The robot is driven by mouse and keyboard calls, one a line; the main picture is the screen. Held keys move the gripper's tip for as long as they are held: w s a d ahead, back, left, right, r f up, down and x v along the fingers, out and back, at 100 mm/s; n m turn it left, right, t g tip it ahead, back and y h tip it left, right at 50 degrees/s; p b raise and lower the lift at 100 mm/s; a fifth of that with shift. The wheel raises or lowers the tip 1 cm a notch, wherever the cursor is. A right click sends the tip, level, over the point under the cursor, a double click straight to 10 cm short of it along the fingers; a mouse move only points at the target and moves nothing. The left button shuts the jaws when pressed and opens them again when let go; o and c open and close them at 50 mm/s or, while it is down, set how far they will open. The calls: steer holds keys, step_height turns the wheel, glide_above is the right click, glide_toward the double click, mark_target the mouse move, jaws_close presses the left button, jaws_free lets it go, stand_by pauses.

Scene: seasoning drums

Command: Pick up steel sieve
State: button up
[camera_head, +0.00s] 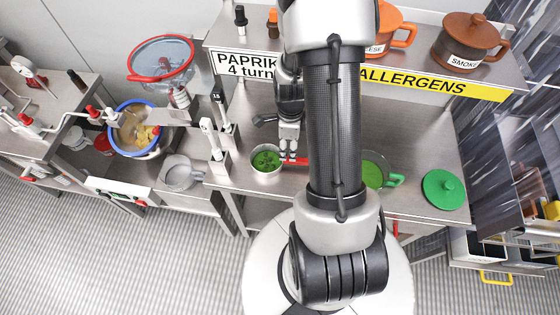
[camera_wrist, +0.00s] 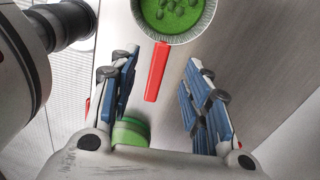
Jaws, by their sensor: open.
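A round steel vessel with a ribbed rim, seemingly the steel sieve (camera_head: 266,174), stands on the steel counter left of my arm. It holds green contents with small green lumps, and a red handle points right from it. In the wrist view the sieve (camera_wrist: 204,30) is at the top, with its red handle (camera_wrist: 156,72) pointing down between my fingers. My gripper (camera_head: 289,151) is open and empty beside the sieve at its handle. In the wrist view my gripper (camera_wrist: 161,62) has its fingers spread on both sides of the handle, without visible contact.
A green pan (camera_head: 375,170) is partly hidden behind my arm, with a green lid (camera_head: 444,189) to its right. A dispenser (camera_head: 211,140) stands just left of the sieve. A grey bowl (camera_head: 182,173) is farther left. A shelf with orange (camera_head: 391,31) and brown pots (camera_head: 468,39) overhangs behind.

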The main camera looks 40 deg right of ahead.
mark_target(288, 159)
step_height(288, 159, down, 10)
steer(key=shift+d+r+b, duration=0.1)
steer(key=shift+b, duration=0.9)
steer(key=shift+c, duration=0.5)
jaws_close()
